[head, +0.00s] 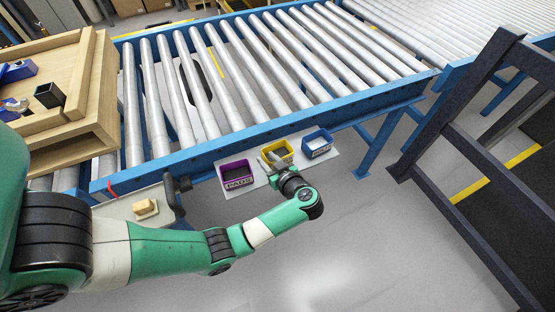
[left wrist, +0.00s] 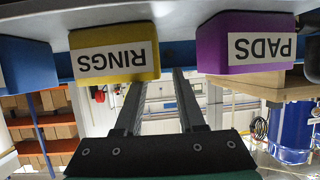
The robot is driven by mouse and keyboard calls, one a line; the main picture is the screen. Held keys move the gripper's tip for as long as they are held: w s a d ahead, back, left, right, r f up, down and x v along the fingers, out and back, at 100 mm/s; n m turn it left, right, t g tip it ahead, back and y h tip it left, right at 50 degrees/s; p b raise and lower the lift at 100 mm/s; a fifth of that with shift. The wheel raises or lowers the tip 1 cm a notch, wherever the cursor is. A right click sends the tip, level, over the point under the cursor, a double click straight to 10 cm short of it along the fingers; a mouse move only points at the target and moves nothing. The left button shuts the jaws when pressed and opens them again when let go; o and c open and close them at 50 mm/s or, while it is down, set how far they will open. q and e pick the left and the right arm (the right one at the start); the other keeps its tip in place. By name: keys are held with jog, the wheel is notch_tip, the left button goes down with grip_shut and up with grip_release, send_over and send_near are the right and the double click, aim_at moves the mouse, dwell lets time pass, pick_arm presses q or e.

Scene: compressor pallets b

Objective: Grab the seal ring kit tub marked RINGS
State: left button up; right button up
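The yellow tub (head: 281,149) marked RINGS sits on a small shelf at the conveyor's near side, between a purple tub (head: 236,174) and a blue tub (head: 317,142). The left wrist view is upside down; in it the RINGS label shows on the yellow tub (left wrist: 115,61), with the purple PADS tub (left wrist: 243,45) to its right. My left gripper (head: 269,161) is at the yellow tub's near side. Its two fingers (left wrist: 158,78) are apart with nothing seen between them. Whether they touch the tub, I cannot tell. My right gripper is not in view.
The shelf (head: 260,181) hangs beside the roller conveyor's blue frame (head: 222,150). A wooden tray (head: 90,90) with parts stands on the rollers at left. A tan block (head: 145,208) lies on a grey surface below. A dark frame (head: 465,150) stands at right. The floor in front is clear.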

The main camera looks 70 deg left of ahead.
pick_arm(q)
grip_shut()
dwell(1.4)
